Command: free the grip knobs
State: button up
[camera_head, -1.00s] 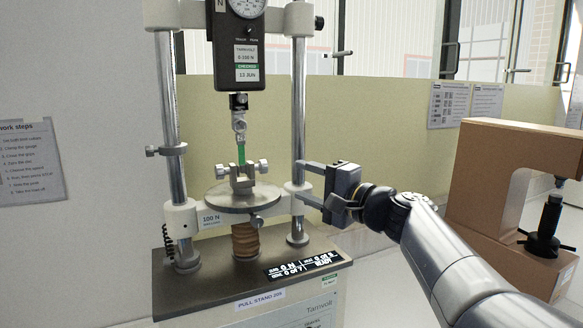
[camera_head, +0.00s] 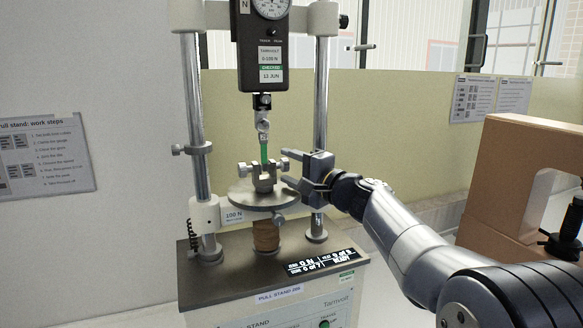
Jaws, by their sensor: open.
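A small metal grip (camera_head: 264,182) stands on the round plate (camera_head: 250,197) of the pull stand. It has a left knob (camera_head: 242,170) and a right knob (camera_head: 283,166) on its sides. A green strip (camera_head: 264,152) runs from the grip up to a hook (camera_head: 263,121) under the force gauge (camera_head: 263,60). My gripper (camera_head: 287,168) is open and comes in from the right. Its two fingers point left, one above and one below the right knob in the picture. I cannot tell whether they touch it or how they match in depth.
Two steel columns (camera_head: 321,100) flank the grip, the right one close behind my gripper. A tan tester (camera_head: 520,190) stands at the right. A work-steps sheet (camera_head: 45,155) hangs at the left.

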jog(key=c, duration=1)
jog(key=b, duration=0.3)
jog(key=shift+f, duration=0.4)
jog(key=shift+t+y+b, duration=0.3)
jog(key=shift+b, duration=1.3)
jog(key=shift+r+n+y+b, duration=0.15)
jog(key=shift+n+y+b, duration=0.15)
jog(key=shift+b, duration=0.3)
jog(key=shift+r, duration=0.1)
jog(key=o, duration=1)
jog(key=p, duration=0.3)
jog(key=shift+r+p, duration=0.3)
jog(key=shift+p, duration=0.1)
jog(key=h+p, duration=0.1)
jog(key=p, duration=0.3)
jog(key=shift+r, duration=0.15)
